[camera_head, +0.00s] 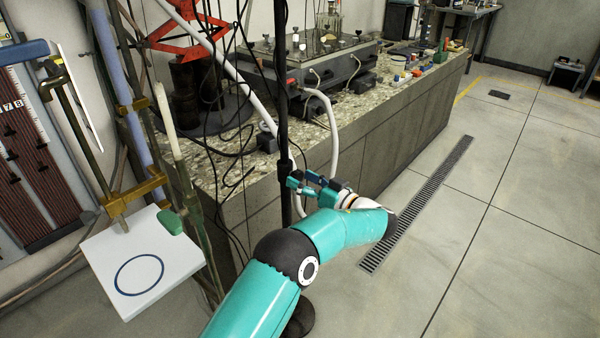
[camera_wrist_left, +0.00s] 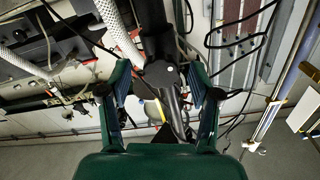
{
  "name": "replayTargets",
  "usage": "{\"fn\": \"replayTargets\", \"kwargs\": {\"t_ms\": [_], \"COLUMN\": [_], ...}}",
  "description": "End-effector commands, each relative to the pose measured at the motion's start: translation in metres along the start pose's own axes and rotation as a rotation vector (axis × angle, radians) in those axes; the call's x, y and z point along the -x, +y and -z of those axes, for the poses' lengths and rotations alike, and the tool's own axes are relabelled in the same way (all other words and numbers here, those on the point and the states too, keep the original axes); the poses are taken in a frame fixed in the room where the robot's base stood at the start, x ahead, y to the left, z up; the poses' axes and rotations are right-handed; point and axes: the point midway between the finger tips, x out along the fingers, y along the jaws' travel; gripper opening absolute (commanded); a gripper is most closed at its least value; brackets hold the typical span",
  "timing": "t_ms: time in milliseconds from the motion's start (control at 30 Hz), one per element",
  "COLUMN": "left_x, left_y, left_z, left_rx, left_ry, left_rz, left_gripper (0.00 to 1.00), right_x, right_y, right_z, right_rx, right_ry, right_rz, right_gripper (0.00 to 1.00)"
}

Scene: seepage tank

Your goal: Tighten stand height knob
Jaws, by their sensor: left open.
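A black upright stand pole (camera_head: 282,80) rises in the middle of the head view. A dark collar (camera_head: 285,165) sits partway up it; I cannot clearly tell the height knob from the collar. My left gripper (camera_head: 293,182) is beside the pole at about collar height, its teal fingers pointing left towards it. In the left wrist view, the left gripper (camera_wrist_left: 158,80) is open. The black collar or joint (camera_wrist_left: 161,73) lies between its two fingers, with a gap on each side. The right gripper is not in view.
A stone-topped bench (camera_head: 395,95) with a glass-topped tank (camera_head: 315,50) stands behind the pole. Hoses and black cables hang around it.

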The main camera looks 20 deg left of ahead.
Motion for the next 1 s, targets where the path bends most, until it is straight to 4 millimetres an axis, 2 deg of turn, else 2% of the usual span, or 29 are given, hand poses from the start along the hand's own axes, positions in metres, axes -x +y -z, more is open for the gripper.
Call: {"fn": "replayTargets", "kwargs": {"t_ms": [333,367,700,733,800,1000], "left_x": [-0.006,-0.006,-0.004,0.009,0.002,-0.002], "left_y": [-0.002,-0.002,-0.001,0.005,0.002,0.001], "left_z": [-0.002,-0.001,-0.001,0.000,0.000,-0.002], "left_rx": [-0.001,-0.001,-0.001,0.002,-0.001,-0.029], "left_ry": [-0.001,-0.001,-0.001,0.002,0.001,0.001], "left_rz": [0.002,0.002,0.001,-0.004,-0.001,-0.002], "left_gripper": [0.63,0.60,0.03,0.03,0.03,0.03], "right_x": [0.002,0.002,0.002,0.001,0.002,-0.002], "right_y": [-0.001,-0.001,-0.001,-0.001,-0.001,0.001], "right_z": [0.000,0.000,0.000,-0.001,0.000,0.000], "right_rx": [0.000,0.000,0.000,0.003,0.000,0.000], "right_ry": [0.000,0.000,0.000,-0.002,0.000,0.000], "right_rz": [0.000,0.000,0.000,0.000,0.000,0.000], "right_gripper": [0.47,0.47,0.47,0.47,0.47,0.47]}}
